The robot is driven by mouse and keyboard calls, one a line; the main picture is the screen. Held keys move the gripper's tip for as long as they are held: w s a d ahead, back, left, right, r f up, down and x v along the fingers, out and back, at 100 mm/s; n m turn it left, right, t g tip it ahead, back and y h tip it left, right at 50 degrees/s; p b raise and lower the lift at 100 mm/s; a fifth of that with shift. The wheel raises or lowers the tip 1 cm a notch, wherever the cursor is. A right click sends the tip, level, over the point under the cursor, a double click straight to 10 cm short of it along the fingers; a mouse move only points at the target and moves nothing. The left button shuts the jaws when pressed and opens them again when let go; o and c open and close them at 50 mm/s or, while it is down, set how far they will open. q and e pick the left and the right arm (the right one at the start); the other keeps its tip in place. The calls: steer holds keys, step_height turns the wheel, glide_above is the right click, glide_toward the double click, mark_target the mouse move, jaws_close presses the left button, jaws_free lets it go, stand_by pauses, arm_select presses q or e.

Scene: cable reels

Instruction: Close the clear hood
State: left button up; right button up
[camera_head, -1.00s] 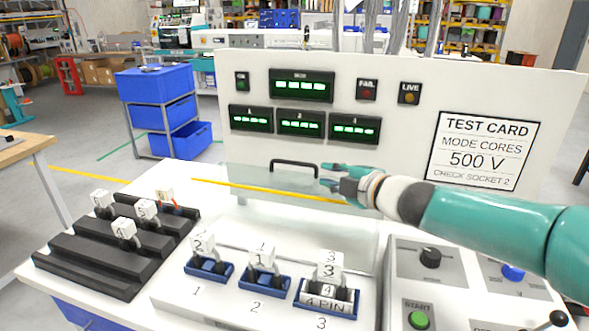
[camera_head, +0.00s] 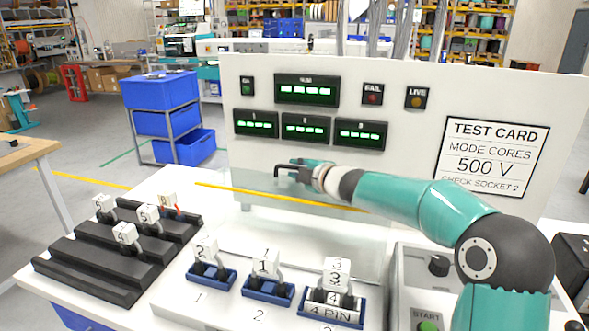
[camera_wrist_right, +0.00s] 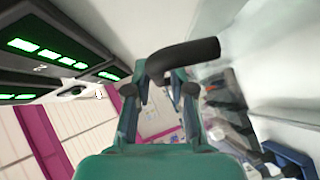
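The clear hood (camera_head: 250,180) stands raised over the white test bench, in front of the display panel, with a yellow strip along its edge. Its black bar handle (camera_head: 277,168) shows at the hood's upper part; the arm hides the handle's right part. My right gripper (camera_head: 290,167) is at the handle. In the right wrist view the handle (camera_wrist_right: 188,60) crosses at the tips of my right gripper (camera_wrist_right: 165,85), whose fingers are apart. Whether they touch it I cannot tell. My left gripper is not in view.
Numbered plugs sit in blue sockets (camera_head: 268,290) below the hood. A black stepped rack (camera_head: 85,268) with several plugs stands at left. The upright white panel (camera_head: 420,140) carries displays and a test card. A grey control box (camera_head: 412,262) is at right.

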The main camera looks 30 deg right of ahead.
steer(key=shift+w+f, duration=0.1)
steer(key=shift+w, duration=0.35)
jaws_close()
steer(key=shift+f, duration=0.1)
